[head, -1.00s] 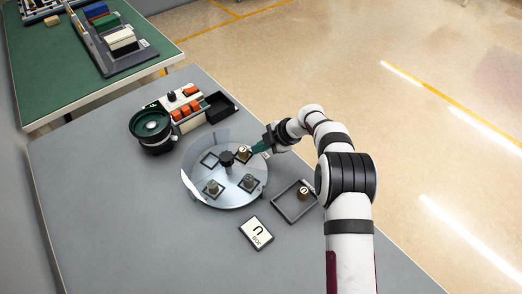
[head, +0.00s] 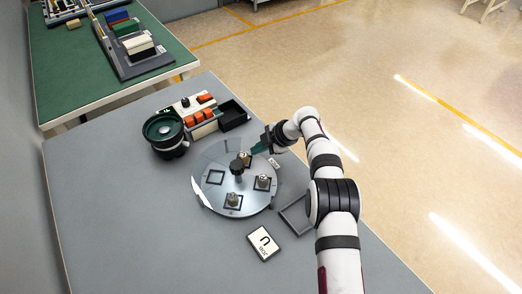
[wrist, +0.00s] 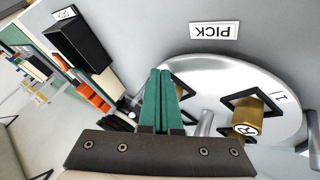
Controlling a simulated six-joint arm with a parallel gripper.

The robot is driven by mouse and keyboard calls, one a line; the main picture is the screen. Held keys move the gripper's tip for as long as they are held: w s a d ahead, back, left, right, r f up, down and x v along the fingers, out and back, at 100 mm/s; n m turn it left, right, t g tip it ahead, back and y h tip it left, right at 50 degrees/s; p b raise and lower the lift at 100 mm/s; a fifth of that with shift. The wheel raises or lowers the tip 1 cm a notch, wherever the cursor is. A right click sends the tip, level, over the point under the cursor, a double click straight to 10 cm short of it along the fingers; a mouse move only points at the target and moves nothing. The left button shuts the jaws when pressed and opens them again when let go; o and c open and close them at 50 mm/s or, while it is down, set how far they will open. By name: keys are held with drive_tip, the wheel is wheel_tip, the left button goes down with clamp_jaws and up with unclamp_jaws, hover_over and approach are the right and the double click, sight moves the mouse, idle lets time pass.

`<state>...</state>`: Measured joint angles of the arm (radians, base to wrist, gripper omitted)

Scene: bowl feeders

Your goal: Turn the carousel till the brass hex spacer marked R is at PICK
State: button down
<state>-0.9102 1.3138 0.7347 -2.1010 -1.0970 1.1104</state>
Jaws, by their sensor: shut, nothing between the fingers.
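The PICK label (wrist: 213,31) lies beside the disc. My gripper (head: 257,150) is shut and empty, its green fingers (wrist: 160,92) low over the disc beside the back spacer; contact is unclear.
A green bowl feeder (head: 165,130), orange switches (head: 200,118) and a black bin (head: 233,113) stand behind the carousel. A grey tray (head: 294,216) is partly hidden by my arm. A U card (head: 264,243) lies in front. The table's left is clear.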

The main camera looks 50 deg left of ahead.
drive_tip(key=shift+s+a, duration=0.25)
drive_tip(key=shift+a, duration=0.25)
drive_tip(key=shift+s+a, duration=0.1)
drive_tip(key=shift+a, duration=0.05)
idle(0.5)
idle(0.7)
